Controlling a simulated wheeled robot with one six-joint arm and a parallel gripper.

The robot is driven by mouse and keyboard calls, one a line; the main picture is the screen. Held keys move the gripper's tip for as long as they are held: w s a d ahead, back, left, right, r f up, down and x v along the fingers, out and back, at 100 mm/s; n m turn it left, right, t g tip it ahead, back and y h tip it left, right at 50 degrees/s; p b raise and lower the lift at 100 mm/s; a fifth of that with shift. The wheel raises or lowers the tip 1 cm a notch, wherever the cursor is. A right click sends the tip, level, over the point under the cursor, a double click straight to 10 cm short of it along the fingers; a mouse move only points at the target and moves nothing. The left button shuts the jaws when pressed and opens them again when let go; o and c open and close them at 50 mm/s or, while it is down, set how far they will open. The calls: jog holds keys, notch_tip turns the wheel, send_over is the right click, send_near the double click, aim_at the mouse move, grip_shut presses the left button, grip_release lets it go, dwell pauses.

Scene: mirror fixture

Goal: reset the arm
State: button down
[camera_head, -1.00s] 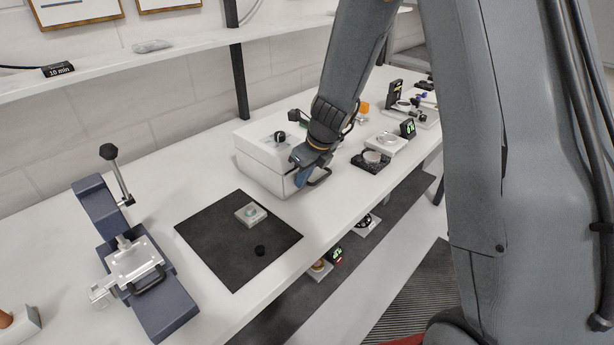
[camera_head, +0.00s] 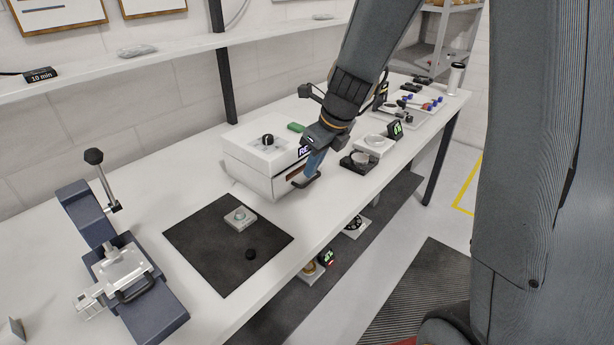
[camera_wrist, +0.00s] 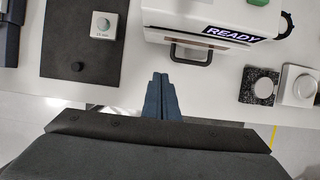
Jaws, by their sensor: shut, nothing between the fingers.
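My gripper (camera_head: 314,163) is shut and empty, with its blue fingers pointing down at the front of the white box. In the wrist view the fingers of my gripper (camera_wrist: 159,82) meet at the tips, just in front of the box's dark handle (camera_wrist: 190,55). The white box (camera_head: 250,178) stands on the bench with a black knob on top and a sign that reads READY (camera_wrist: 231,33). Whether the fingers touch the handle I cannot tell; in the wrist view they look apart.
A black mat (camera_head: 200,250) holds a small grey block (camera_head: 240,218) and a black knob (camera_head: 250,254). A blue press with a raised lever (camera_head: 155,310) stands at the left. Small devices (camera_head: 374,146) stand right of the box. A shelf (camera_head: 130,66) runs above. The bench front is clear.

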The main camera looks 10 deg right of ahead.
jog(key=s+d+f+n+g+h+b, duration=0.1)
jog(key=s+f+n+b, duration=0.1)
jog(key=s+n, duration=0.6)
jog(key=s+d+f+n+g+h+b, duration=0.1)
jog(key=s+f+n, duration=0.3)
jog(key=s+n, duration=0.5)
jog(key=d+n+b, duration=0.1)
jog(key=n, duration=1)
jog(key=shift+d+f+n+h+b, duration=0.25)
jog(key=shift+d+n+h+b, duration=0.05)
jog(key=shift+b, duration=0.1)
